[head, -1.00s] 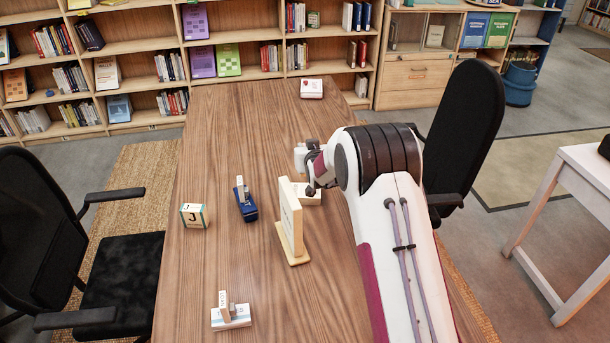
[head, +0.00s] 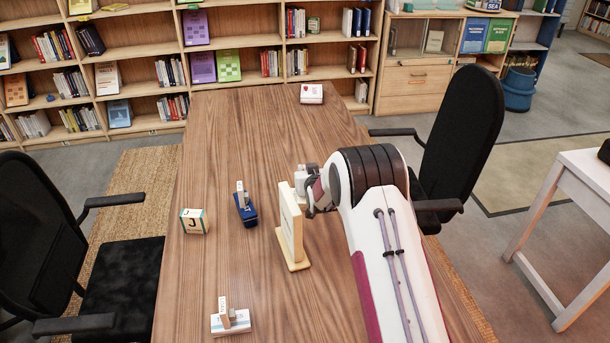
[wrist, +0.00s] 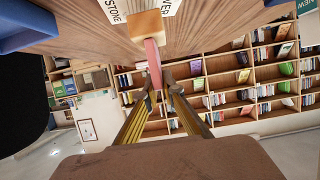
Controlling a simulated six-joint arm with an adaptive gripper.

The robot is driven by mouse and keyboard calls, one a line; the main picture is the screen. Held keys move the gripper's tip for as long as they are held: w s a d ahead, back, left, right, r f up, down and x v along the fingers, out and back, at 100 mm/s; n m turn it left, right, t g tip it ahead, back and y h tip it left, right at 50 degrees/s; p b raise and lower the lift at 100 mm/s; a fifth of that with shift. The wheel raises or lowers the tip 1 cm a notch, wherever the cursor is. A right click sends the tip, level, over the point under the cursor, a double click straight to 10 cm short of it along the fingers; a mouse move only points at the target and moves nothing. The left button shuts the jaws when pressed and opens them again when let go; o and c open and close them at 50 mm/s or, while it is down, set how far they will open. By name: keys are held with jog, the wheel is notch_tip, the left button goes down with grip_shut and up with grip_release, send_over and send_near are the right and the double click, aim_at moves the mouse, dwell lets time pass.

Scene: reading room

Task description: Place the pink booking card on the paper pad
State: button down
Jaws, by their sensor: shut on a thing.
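In the wrist view my gripper (wrist: 160,86) is shut on the pink booking card (wrist: 153,58), which shows nearly edge-on as a narrow pink strip. A wooden block (wrist: 150,25) sits at the card's far end. White lettered surfaces (wrist: 117,10) show on both sides of the block, cut by the picture edge. I cannot tell whether they are the paper pad, or whether the block touches them. In the head view my gripper is beside the upright board, its fingertips and the card hidden.
The wooden upright board (head: 291,228) stands close left of my gripper. A blue block with a small upright piece (head: 245,208), a lettered cube (head: 194,222), a white block with an upright piece (head: 230,322) and a white box (head: 311,93) are on the table (head: 245,130).

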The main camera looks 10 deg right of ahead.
jog(key=shift+f, duration=0.9)
jog(key=shift+f, duration=0.15)
jog(key=c, duration=2.2)
grip_release()
jog(key=shift+o, duration=0.2)
jog(key=shift+s+r, duration=0.1)
jog(key=shift+r, duration=0.1)
jog(key=shift+s+r, duration=0.1)
jog(key=shift+s, duration=0.05)
jog(key=v, duration=1.1)
jog(key=shift+s, duration=0.25)
